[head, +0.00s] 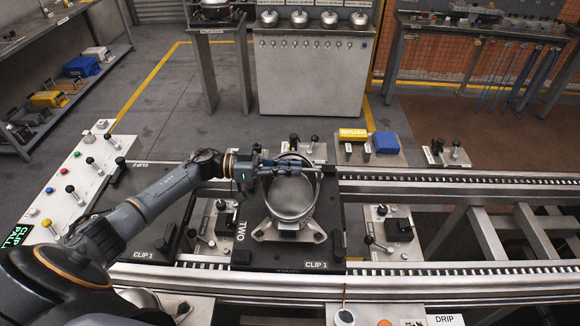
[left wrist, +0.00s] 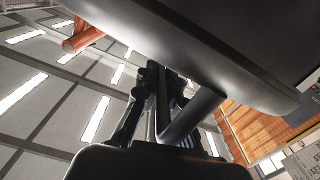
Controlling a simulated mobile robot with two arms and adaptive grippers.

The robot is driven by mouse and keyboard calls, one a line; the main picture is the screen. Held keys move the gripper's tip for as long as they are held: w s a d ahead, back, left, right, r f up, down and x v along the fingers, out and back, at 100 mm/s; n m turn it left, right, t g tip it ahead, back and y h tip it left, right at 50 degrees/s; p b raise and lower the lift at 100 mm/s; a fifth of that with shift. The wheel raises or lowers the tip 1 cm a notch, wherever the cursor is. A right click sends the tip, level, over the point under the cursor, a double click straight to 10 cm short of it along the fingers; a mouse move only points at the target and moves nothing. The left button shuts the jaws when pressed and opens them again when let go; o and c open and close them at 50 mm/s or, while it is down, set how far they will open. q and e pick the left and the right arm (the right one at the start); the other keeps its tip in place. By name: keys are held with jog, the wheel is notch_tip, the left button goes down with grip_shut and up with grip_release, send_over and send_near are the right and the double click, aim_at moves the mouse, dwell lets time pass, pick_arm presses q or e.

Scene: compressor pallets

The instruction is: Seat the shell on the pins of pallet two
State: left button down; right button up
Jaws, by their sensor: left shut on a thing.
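The shell (head: 291,203) is a grey, open-topped metal cup above pallet two (head: 253,257), a dark plate marked TWO. It also shows as a large dark curved body in the left wrist view (left wrist: 220,45). A pale footed base (head: 317,234) shows around the shell's lower end. I cannot tell whether the shell is seated; the pins are hidden. My left gripper (head: 272,169) is shut on the shell at its far upper side. Its dark fingers also show below the shell in the left wrist view (left wrist: 155,105). My right gripper is not in view.
The conveyor rail (head: 440,268) runs in front of the pallet. A button panel (head: 75,180) stands at left. Clamp fixtures (head: 390,228) flank the pallet. A yellow box (head: 352,135) and blue box (head: 386,142) stand behind the conveyor. A metal cabinet (head: 312,75) is farther back.

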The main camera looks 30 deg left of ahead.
aim_at(286, 197)
pick_arm(q)
jog(key=shift+w+r, duration=0.1)
jog(key=shift+r, duration=0.15)
jog(key=shift+f+b, duration=1.25)
jog(key=shift+f, duration=0.55)
jog(key=c, duration=1.4)
grip_release()
jog(key=shift+o, duration=0.2)
jog(key=shift+s+f, duration=0.25)
jog(key=shift+f, duration=0.2)
jog(key=shift+s+a, duration=0.1)
jog(key=shift+a, duration=0.3)
jog(key=v, duration=1.1)
jog(key=shift+r, duration=0.4)
